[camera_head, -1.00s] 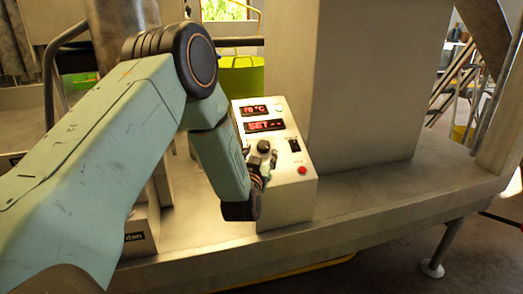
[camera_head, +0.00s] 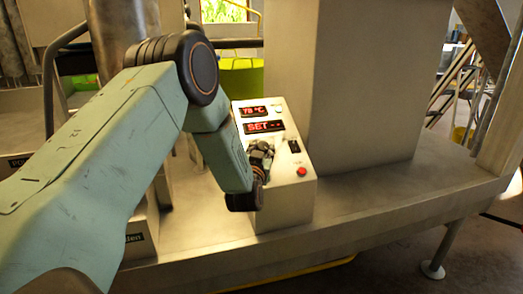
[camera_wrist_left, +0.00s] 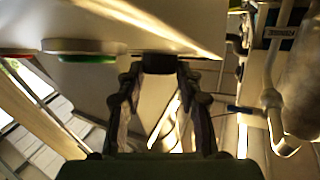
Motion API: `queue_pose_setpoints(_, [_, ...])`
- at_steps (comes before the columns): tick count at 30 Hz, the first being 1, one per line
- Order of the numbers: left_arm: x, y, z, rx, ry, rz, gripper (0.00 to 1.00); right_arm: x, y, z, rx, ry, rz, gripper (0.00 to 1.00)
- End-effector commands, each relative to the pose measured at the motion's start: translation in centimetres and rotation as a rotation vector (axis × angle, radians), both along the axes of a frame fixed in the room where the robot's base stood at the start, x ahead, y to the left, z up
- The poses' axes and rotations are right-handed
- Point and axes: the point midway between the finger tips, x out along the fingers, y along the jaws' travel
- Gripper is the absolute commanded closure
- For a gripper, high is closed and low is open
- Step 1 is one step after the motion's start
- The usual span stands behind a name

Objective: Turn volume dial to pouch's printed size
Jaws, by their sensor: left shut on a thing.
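The control box (camera_head: 288,205) stands on the metal ledge with its panel sloping up. It has a red-lit temperature display (camera_head: 254,111) and a second display (camera_head: 264,127) reading "SET --". My left gripper (camera_head: 262,150) is at the middle of the panel, where it covers the volume dial. In the left wrist view the two fingers close around a dark knob (camera_wrist_left: 160,63), which appears to be the dial. Its pointer mark cannot be seen. My right gripper is not in view. I see no pouch with a printed size.
A red button (camera_head: 302,171) and a black switch (camera_head: 294,146) sit right of the dial. A big metal column (camera_head: 360,80) rises behind the box. The ledge (camera_head: 390,195) is bare to the right. A lime-green container (camera_head: 241,77) stands behind.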

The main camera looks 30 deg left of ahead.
Motion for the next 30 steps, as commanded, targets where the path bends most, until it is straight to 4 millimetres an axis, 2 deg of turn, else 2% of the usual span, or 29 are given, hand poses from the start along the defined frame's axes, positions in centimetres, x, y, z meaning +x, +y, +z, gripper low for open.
queue_pose_setpoints(1, [0.0, 0.0, 0.0, -0.001, -0.001, 0.001, 0.77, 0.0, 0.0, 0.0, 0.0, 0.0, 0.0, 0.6])
queue_pose_setpoints(8, [0.0, 0.0, 0.0, -0.001, -0.001, 0.001, 0.96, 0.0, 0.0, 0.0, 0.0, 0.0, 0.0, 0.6])
queue_pose_setpoints(17, [0.1, -0.2, -0.1, -0.015, -0.018, 0.043, 0.96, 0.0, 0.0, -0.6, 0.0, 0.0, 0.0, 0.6])
queue_pose_setpoints(30, [0.5, -0.8, -0.3, -0.101, -0.123, 0.292, 0.96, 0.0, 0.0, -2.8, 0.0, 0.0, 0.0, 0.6])
